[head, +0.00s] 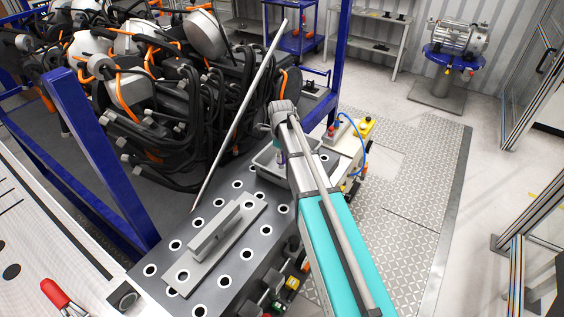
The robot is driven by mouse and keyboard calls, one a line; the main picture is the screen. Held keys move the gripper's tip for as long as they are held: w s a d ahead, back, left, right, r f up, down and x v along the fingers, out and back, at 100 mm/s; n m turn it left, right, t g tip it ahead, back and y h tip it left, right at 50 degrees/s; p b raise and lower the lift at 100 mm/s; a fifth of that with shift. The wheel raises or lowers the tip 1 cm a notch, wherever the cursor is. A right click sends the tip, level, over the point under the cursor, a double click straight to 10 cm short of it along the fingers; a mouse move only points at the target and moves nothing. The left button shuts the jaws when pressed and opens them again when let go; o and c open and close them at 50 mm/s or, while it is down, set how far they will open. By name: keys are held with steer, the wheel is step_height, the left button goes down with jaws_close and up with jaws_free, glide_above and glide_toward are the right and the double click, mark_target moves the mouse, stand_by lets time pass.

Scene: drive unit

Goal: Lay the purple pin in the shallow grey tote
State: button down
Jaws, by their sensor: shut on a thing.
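The shallow grey tote (262,168) stands at the far end of the dark, holed plate. My arm reaches over it and hides much of its right side. My gripper (280,150) points down over the tote, small and partly hidden by my arm. It is shut on the purple pin (281,158), of which only a small purple patch shows at the gripper's lower end. I cannot tell whether the pin touches the tote floor.
A grey bracket block (215,232) lies on the holed plate (228,262) nearer me. A thin grey rod leans across the left. A blue frame post (95,155) and bundled cables stand left. A box with buttons (345,140) is right of the tote.

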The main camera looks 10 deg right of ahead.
steer(key=shift+f+b, duration=0.35)
steer(key=shift+f, duration=0.3)
steer(key=shift+f, duration=0.15)
steer(key=shift+c, duration=2.3)
jaws_free()
step_height(320, 180, up, 12)
steer(key=p, duration=1.2)
steer(key=shift+r, duration=0.2)
